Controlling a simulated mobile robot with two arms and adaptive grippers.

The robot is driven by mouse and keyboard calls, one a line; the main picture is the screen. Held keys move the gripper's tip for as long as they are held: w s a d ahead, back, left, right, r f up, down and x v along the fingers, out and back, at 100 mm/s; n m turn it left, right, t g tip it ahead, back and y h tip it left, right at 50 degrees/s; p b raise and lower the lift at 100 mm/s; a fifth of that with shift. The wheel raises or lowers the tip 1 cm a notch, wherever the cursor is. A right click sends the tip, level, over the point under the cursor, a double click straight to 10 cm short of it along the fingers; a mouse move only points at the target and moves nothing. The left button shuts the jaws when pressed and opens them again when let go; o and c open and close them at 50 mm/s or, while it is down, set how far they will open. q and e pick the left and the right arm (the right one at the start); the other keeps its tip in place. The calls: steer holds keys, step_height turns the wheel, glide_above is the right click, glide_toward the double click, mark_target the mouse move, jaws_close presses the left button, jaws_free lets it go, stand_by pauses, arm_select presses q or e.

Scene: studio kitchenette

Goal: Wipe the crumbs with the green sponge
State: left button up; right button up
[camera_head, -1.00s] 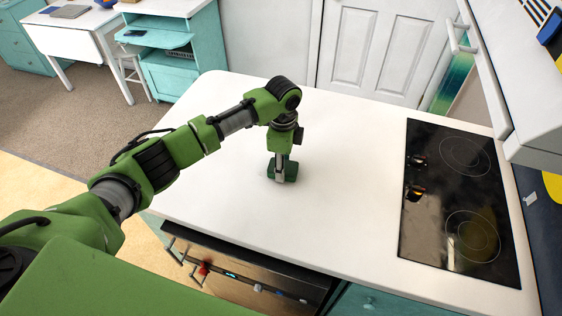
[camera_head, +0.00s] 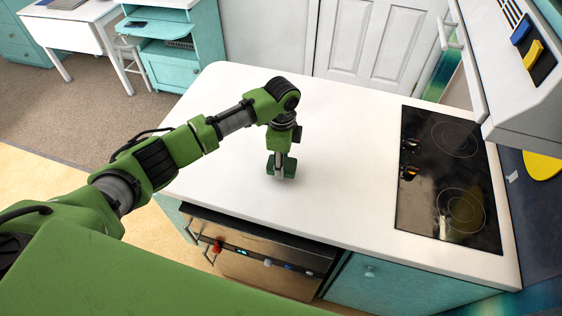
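My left gripper (camera_head: 280,170) points straight down over the white countertop (camera_head: 350,180), left of the cooktop. Its fingers are closed on a dark green sponge (camera_head: 290,168), which shows on both sides of them. The sponge is at or just above the counter surface; I cannot tell whether it touches. I see no crumbs on the visible part of the counter. The area behind my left arm is hidden. My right gripper is out of view.
A black cooktop (camera_head: 448,180) lies at the counter's right side, under a white hood (camera_head: 515,90). An oven (camera_head: 255,262) with knobs is below the front edge. A white double door (camera_head: 370,40) stands behind. The counter between gripper and cooktop is clear.

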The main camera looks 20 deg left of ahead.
arm_select(q)
steer(key=shift+w+d+r+p, duration=0.1)
steer(key=shift+w+r+p, duration=0.15)
steer(key=shift+r+p, duration=0.5)
steer(key=shift+r, duration=0.6)
steer(key=shift+s+r, duration=0.1)
steer(key=shift+r, duration=0.5)
steer(key=shift+s+r, duration=0.1)
steer(key=shift+r, duration=0.55)
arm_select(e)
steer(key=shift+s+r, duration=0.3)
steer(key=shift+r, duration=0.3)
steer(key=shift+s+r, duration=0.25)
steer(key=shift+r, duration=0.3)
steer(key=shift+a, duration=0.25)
